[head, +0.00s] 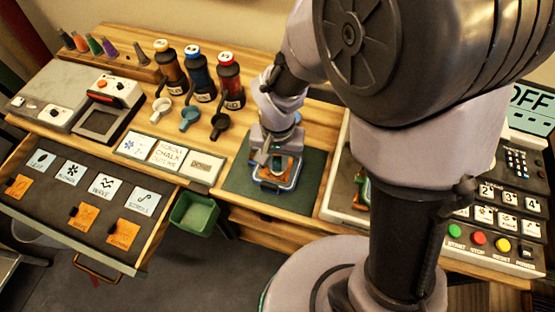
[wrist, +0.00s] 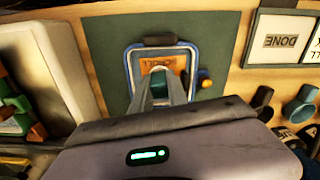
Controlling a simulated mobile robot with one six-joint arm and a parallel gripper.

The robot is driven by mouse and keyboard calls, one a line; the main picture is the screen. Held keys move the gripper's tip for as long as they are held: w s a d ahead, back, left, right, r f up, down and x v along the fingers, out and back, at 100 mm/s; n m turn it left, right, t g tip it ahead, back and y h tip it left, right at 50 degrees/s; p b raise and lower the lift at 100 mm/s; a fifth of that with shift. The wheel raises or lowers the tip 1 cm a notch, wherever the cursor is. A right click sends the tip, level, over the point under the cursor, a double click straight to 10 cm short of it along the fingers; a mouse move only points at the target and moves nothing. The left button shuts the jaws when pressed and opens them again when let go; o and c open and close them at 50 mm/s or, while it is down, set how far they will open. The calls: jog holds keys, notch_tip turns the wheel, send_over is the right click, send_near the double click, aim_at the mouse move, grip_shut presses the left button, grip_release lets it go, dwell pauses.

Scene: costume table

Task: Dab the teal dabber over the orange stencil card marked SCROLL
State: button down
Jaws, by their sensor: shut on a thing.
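My gripper (head: 277,160) points down over a blue frame (head: 291,184) on the dark green mat. In the wrist view its fingers (wrist: 161,88) are shut on the teal dabber (wrist: 159,82), which has a pale end. The orange stencil card (wrist: 158,60) lies inside the blue frame (wrist: 130,68), its lettering upside down and partly covered by the dabber. It reads as SCROLL. The dabber is over the card; I cannot tell whether it touches. In the head view the gripper hides most of the card.
The green mat (head: 240,172) is otherwise bare. Bottles with small cups, including a teal cup (head: 190,118), stand behind left. An open drawer (head: 60,215) holds white and orange cards. A green bin (head: 195,213) hangs at the front. A button panel (head: 495,225) is at right.

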jog(key=shift+f+b, duration=0.4)
jog(key=shift+f, duration=0.05)
dwell(1.1)
jog(key=shift+r, duration=0.1)
notch_tip(320, 180, up, 7)
jog(key=p, duration=0.6)
jog(key=shift+f, duration=0.2)
jog(key=f+b, duration=0.2)
jog(key=f, duration=0.1)
jog(key=d+f+b, duration=0.1)
jog(key=f+b, duration=0.2)
jog(key=shift+w+d, duration=0.15)
jog(key=shift+d, duration=0.05)
jog(key=shift+r, duration=0.15)
jog(key=shift+f+b, duration=0.55)
jog(key=shift+b, duration=0.15)
dwell(1.3)
